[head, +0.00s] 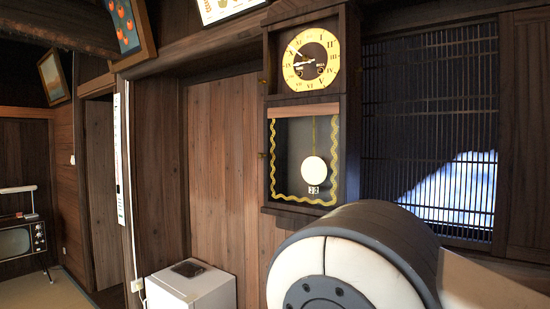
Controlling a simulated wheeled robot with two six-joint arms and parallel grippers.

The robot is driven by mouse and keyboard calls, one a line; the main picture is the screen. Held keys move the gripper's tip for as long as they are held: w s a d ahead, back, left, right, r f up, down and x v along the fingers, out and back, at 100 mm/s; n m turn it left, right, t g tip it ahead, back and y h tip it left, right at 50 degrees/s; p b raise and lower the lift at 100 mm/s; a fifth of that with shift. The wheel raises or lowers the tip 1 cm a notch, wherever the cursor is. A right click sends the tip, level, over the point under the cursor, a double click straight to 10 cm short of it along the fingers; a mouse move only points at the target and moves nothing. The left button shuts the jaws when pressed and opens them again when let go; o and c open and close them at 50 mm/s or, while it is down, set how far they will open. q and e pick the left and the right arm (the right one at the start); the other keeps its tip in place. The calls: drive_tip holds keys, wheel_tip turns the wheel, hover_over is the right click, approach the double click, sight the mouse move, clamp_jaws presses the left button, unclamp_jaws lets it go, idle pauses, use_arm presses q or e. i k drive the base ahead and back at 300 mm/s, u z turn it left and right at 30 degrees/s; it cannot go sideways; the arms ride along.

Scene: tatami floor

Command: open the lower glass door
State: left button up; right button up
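A dark wooden wall clock (355,100) hangs high on the wall in the head view. Its upper part holds a round yellow dial (311,62) with black numerals. Below it is the lower glass door (290,150), edged with a wavy gold line; it looks closed, flush with the case. A pale round pendulum (314,171) and a small number tag (313,190) show in the lower part. Small brass fittings sit on the case's left side. A large black and white arm part of mine fills the lower right, just below the clock. Neither gripper is in view.
A dark lattice window (430,110) is right of the clock. A small white cabinet (205,290) with a dark item (189,268) on top stands below left. An old television (18,240) stands far left. Wooden wall panels lie between.

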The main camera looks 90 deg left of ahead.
sight(329, 105)
drive_tip(key=z, duration=0.15)
drive_tip(key=k, duration=0.7)
drive_tip(key=u, duration=1.9)
